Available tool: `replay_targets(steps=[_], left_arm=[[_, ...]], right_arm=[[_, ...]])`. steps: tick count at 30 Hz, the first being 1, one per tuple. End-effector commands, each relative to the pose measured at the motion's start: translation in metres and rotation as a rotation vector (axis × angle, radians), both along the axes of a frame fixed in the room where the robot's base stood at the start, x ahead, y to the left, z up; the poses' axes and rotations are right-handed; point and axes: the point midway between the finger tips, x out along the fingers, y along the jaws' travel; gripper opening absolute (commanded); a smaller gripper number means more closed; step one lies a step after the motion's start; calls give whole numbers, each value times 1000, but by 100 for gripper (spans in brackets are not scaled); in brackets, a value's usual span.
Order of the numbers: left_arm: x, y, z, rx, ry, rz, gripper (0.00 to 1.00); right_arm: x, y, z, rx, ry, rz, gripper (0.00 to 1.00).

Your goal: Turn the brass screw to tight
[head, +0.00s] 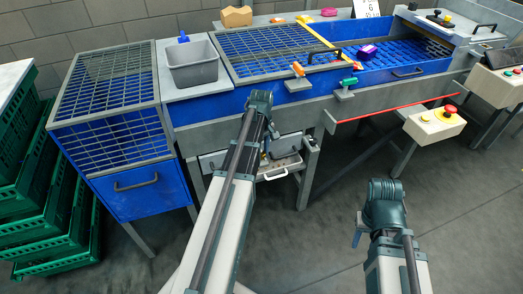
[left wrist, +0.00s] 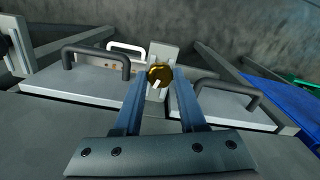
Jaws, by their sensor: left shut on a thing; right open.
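The brass screw (left wrist: 160,73) shows in the left wrist view as a round gold knob with a pale mark on its lower part. It sits in front of a light upright plate (left wrist: 165,50). My left gripper (left wrist: 159,80) is shut on it, one blue-grey finger on each side. In the head view my left gripper (head: 268,135) reaches to the front of the blue machine, and the screw is hidden there. My right gripper (head: 359,232) hangs open and empty over the floor at the lower right.
Black handles (left wrist: 97,55) flank the screw on grey panels in the left wrist view. In the head view, a grey bin (head: 192,70), an orange-handled valve (head: 298,70) and a green-handled valve (head: 348,84) sit along the machine. Green crates (head: 60,215) stand at left.

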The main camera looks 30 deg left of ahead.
Motion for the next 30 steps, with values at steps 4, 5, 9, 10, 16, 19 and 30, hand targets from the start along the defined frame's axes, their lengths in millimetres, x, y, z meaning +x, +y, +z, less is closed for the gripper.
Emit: replay_targets(steps=[4, 5, 9, 10, 16, 19, 30], left_arm=[[0, 0, 0, 0, 0, -137, 0], [0, 0, 0, 0, 0, -166, 0], [0, 0, 0, 0, 0, -299, 0], [0, 0, 0, 0, 0, -327, 0], [0, 0, 0, 0, 0, -517, 0], [0, 0, 0, 0, 0, -611, 0], [0, 0, 0, 0, 0, -909, 0]], right_arm=[[0, 0, 0, 0, 0, 0, 46], [0, 0, 0, 0, 0, 0, 46], [0, 0, 0, 0, 0, 0, 46], [0, 0, 0, 0, 0, 0, 46], [0, 0, 0, 0, 0, 0, 46], [0, 0, 0, 0, 0, 0, 46], [0, 0, 0, 0, 0, 0, 46]])
